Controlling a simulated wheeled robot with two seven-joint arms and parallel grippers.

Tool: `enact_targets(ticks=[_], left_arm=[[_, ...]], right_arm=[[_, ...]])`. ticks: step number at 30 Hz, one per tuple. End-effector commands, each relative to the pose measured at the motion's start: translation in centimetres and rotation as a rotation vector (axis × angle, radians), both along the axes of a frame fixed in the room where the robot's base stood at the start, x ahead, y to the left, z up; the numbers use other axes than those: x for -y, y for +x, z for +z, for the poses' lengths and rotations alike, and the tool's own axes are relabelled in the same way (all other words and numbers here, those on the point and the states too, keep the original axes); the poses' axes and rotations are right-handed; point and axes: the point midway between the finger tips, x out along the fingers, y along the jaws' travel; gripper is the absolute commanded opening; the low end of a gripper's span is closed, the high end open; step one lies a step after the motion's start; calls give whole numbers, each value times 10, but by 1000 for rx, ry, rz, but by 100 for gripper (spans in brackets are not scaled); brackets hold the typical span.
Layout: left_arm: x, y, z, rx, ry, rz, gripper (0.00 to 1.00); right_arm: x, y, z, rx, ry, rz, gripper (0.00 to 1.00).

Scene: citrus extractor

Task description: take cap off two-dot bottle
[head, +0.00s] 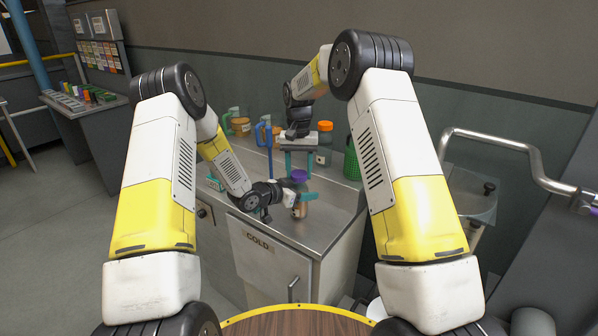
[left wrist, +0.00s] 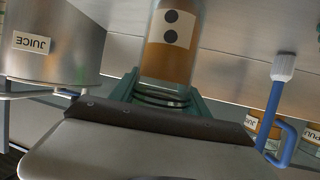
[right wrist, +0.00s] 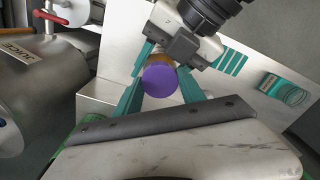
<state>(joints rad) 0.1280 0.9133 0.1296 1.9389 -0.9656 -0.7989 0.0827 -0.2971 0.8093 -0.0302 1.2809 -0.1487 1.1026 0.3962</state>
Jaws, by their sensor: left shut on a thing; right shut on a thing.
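The two-dot bottle (left wrist: 172,45) has a tan label with two dark dots, seen in the left wrist view. It also shows in the head view (head: 300,210), above the counter. My left gripper (head: 301,197) is shut around the bottle from the side. A purple cap (right wrist: 160,80) is at the bottle's top and also shows in the head view (head: 298,175). My right gripper (right wrist: 158,92) points down from above, its teal fingers shut on the cap's sides. I cannot tell whether the cap is still seated on the neck.
The metal counter (head: 325,225) stands above a door marked COLD (head: 270,255). Behind are a jar with an orange lid (head: 325,127), a blue-handled item (head: 265,132) and a green basket (head: 352,160). A metal drum marked JUICE (left wrist: 60,45) shows in the left wrist view.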

Motion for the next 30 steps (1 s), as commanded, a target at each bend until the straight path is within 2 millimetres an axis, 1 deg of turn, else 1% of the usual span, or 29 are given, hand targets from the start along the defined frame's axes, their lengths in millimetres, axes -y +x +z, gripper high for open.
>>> enact_targets(ticks=[7,8,10,11,19,22,26,30], left_arm=[[0,0,0,0,0,0,0],[0,0,0,0,0,0,0],[0,0,0,0,0,0,0],[0,0,0,0,0,0,0],[0,0,0,0,0,0,0],[0,0,0,0,0,0,0],[0,0,0,0,0,0,0],[0,0,0,0,0,0,0]], right_arm=[[0,0,0,1,0,1,0],[0,0,0,1,0,1,53],[0,0,0,1,0,1,66],[0,0,0,1,0,0,69],[0,0,0,1,0,-1,69],[0,0,4,1,0,-1,69],[0,1,18,4,2,-2,69],[0,1,37,3,1,-2,69]])
